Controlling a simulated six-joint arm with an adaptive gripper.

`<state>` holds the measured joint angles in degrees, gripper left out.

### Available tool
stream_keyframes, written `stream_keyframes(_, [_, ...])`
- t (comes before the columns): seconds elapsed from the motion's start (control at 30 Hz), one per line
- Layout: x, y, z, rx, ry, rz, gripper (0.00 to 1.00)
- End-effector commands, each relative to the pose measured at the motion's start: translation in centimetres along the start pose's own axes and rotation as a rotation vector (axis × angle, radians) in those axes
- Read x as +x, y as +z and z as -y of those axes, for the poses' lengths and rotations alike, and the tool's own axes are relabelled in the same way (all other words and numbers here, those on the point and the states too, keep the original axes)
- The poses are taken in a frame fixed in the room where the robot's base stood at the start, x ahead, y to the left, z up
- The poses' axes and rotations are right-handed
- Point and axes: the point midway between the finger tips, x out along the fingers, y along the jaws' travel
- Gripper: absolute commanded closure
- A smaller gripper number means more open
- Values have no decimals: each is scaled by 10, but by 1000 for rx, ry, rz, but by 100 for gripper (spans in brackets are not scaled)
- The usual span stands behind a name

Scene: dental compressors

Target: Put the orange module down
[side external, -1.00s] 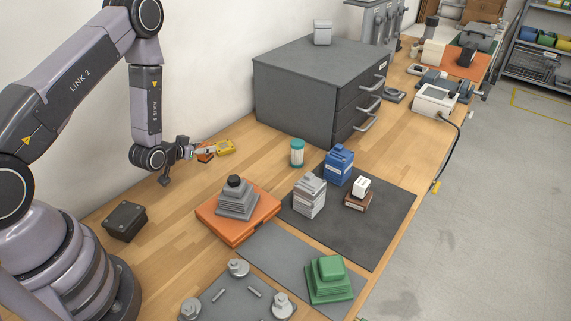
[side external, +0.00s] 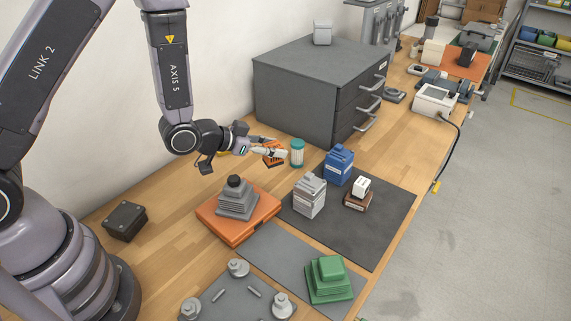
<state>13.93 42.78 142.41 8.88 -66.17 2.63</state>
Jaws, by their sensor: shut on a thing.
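The orange module (side external: 273,158) is between the fingers of my gripper (side external: 270,146), just left of a teal jar with a white lid (side external: 297,153). My gripper reaches in from the left and is shut on the module. The fingers cover part of the module. I cannot tell whether its underside touches the wooden bench (side external: 160,213) or is a little above it.
A grey drawer cabinet (side external: 290,95) stands behind. A yellow part (side external: 222,154) is mostly hidden behind my gripper. In front are an orange case (side external: 212,222) with a grey stepped block, a grey block (side external: 309,196), a blue block (side external: 339,166) and a dark mat (side external: 385,222).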

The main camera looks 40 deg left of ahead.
Motion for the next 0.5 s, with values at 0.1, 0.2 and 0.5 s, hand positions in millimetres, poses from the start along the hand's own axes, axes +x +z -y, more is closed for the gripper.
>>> stream_keyframes(0.1, [0,17,-54,71,143,1,100])
stream_keyframes(0.2, [-4,26,-86,111,230,-5,100])
stream_keyframes(0.5, [10,35,-120,148,321,-16,100])
